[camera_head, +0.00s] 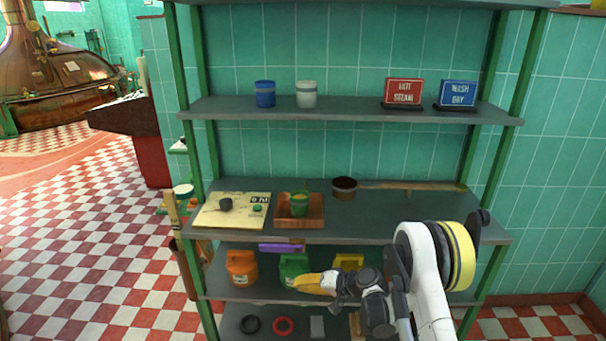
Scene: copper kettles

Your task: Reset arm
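My arm (424,270), white with a yellow and black joint, reaches in from the lower right. My gripper (318,284) points left in front of the shelf level that holds the jugs. Its yellow end overlaps the green jug (291,268) in the picture; I cannot tell whether they touch. I cannot tell whether the yellow part is its fingers or a thing held, or whether the fingers are open. The yellow jug (348,261) is partly hidden behind the gripper and arm.
The green-posted shelf unit (420,228) bears a wooden tray (313,222) with a green pot, a dark bowl (344,189) and an orange jug (241,267). Two signs (404,92) (457,94) and two canisters (265,94) (306,94) stand above. Checkered floor (95,265) is open at left.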

